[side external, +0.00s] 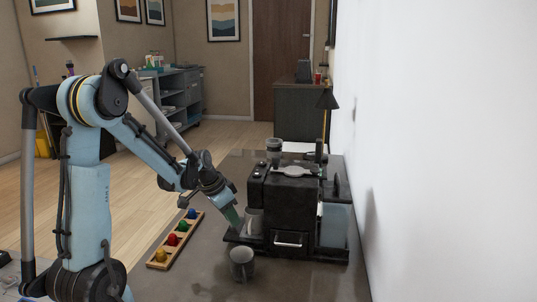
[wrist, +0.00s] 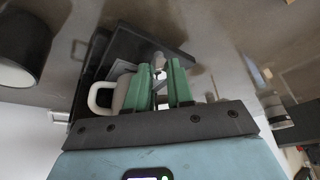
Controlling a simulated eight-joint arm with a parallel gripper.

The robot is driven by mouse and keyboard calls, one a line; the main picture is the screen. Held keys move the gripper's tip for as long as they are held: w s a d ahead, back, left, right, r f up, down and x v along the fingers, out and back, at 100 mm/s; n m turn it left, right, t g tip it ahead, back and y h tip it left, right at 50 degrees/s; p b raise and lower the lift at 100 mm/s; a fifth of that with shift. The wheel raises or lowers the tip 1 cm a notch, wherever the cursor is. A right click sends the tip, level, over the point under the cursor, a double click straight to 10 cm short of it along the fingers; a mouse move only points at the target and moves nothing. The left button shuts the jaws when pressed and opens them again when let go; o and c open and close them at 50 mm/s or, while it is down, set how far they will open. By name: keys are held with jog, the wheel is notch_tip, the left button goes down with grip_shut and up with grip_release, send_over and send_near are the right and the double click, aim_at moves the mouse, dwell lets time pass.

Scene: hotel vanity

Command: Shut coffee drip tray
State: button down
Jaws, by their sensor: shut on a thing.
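The black coffee machine (side external: 300,218) stands on the dark counter by the white wall. Its black drip tray (side external: 236,238) sticks out low at the machine's left; a dark flat slab in the wrist view (wrist: 150,45) looks like it. My gripper (side external: 237,222) points down at the tray, beside a pale cup (side external: 254,222). In the wrist view my green fingers (wrist: 160,75) are nearly together, with a small light grey piece between their tips. It appears to be part of the drip tray, but the contact is mostly hidden. The cup's white handle (wrist: 98,95) shows behind the fingers.
A grey mug (side external: 242,264) stands on the counter in front of the machine. A wooden rack (side external: 160,262) with several coloured capsules lies to the left, under my arm. A small front drawer with a pale handle (side external: 288,244) is on the machine. The front right counter is clear.

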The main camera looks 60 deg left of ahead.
jog(key=shift+w+d, duration=0.2)
jog(key=c, duration=1)
grip_release()
jog(key=shift+a, duration=0.1)
jog(key=v, duration=1.2)
jog(key=shift+s, duration=0.1)
jog(key=d+f+t, duration=0.1)
jog(key=d+t, duration=0.1)
jog(key=d, duration=2)
jog(key=shift+s+f+t, duration=0.3)
jog(key=shift+t, duration=0.1)
